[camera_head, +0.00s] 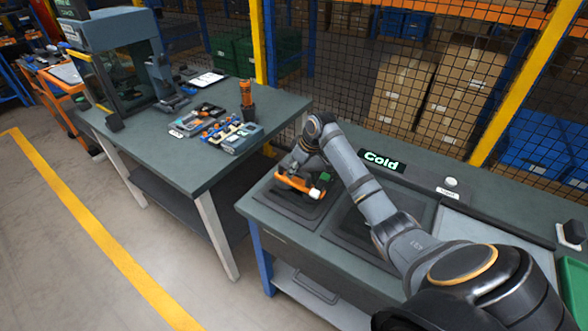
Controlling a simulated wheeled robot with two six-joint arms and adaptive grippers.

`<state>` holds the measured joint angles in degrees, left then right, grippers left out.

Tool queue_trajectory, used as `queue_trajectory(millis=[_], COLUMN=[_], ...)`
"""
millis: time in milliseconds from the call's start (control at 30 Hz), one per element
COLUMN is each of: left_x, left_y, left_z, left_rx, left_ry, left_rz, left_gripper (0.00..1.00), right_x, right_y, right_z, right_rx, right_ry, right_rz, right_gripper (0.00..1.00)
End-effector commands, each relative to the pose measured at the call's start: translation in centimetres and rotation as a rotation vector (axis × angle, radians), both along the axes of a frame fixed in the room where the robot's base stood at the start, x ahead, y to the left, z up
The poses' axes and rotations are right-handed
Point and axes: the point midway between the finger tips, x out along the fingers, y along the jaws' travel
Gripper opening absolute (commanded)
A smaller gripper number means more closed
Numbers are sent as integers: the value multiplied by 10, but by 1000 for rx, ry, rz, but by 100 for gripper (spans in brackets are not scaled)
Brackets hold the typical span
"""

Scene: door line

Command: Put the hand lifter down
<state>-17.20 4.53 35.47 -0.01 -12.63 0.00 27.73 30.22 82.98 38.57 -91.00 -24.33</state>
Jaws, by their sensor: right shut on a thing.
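My right arm reaches in from the lower right, and my right gripper (291,167) is over the left end of the near bench (278,249). It is shut on the hand lifter (297,185), an orange bar with dark parts and a small green and a white spot at its right end. The lifter is at a dark square pad (275,207) on the bench. I cannot tell whether it touches the pad. The fingertips are small and partly hidden by the wrist. My left gripper is not in view.
A second dark square pad (350,228) lies to the right, partly behind my arm. Another table (190,155) at left carries small tools and a clear-fronted machine (125,70). A mesh fence (360,60) closes the back.

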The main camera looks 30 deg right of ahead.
Motion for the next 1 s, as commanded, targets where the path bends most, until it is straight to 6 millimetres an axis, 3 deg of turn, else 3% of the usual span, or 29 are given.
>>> queue_trajectory(millis=[400, 433, 600, 867, 1000], left_x=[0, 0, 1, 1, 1], left_y=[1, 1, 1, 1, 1], left_z=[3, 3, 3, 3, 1], left_rx=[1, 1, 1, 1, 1], left_ry=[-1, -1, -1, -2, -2], left_rz=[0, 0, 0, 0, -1], left_gripper=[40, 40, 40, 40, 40], right_x=[1, 0, 0, 0, -3], right_y=[0, 0, 0, 0, -3], right_z=[-7, -8, -8, -7, 5], right_rx=[-1, 0, 0, -1, -3], right_ry=[-5, -2, -2, -3, -6], right_rz=[0, 0, 0, -1, 0], right_gripper=[0, 20, 40, 40, 40])
